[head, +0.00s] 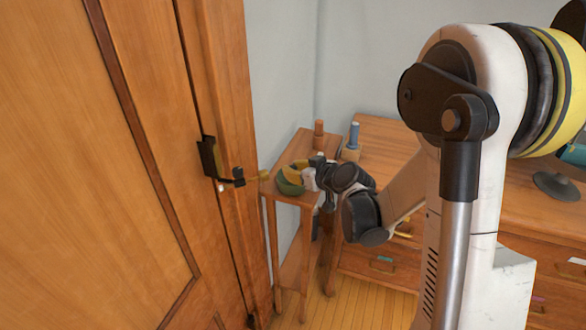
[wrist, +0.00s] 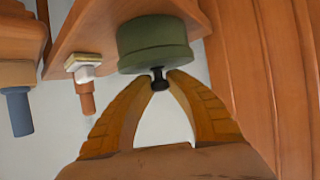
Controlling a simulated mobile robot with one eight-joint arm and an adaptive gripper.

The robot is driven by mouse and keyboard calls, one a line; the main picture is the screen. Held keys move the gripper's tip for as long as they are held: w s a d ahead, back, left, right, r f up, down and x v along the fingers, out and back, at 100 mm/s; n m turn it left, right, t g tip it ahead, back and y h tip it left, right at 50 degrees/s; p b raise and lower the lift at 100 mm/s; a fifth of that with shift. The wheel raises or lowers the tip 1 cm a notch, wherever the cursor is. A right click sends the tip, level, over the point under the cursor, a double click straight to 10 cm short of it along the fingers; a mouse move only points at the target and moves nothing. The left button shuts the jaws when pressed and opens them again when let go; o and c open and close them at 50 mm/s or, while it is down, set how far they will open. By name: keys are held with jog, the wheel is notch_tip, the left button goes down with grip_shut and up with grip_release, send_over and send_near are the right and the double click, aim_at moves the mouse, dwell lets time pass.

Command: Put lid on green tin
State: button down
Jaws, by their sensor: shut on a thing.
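My gripper (wrist: 161,76) has two curved yellow fingers, closed around a small dark knob (wrist: 158,83) in the wrist view. The knob joins the green lid (wrist: 155,60), which faces my gripper. The green tin (wrist: 152,32) is directly behind the lid, and the two look like one short green cylinder. I cannot tell whether the lid is fully seated. In the head view the green tin (head: 288,188) is on a small wooden stand, with my gripper (head: 294,175) right at it. The arm's wrist partly hides that spot.
An orange-brown upright piece (head: 319,133) and a blue-topped one (head: 354,136) stand behind my gripper. The cupboard's dark latch (head: 208,158) juts out.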

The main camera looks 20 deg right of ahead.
jog(key=shift+f+b, duration=0.5)
jog(key=shift+f, duration=0.1)
jog(key=c, duration=1.3)
grip_release()
jog(key=shift+c, duration=0.2)
jog(key=shift+s+r, duration=0.1)
jog(key=v, duration=1.2)
jog(key=s+a+r+m+g+h, duration=0.1)
jog(key=s+a+m+g+h, duration=0.1)
jog(key=s, duration=0.7)
jog(key=s+a+r+m+g+h, duration=0.1)
jog(key=s+m+g+h, duration=0.1)
jog(key=s, duration=0.8)
jog(key=shift+s+a+r+g, duration=0.25)
jog(key=shift+a+r+g, duration=0.1)
jog(key=shift+g, duration=0.15)
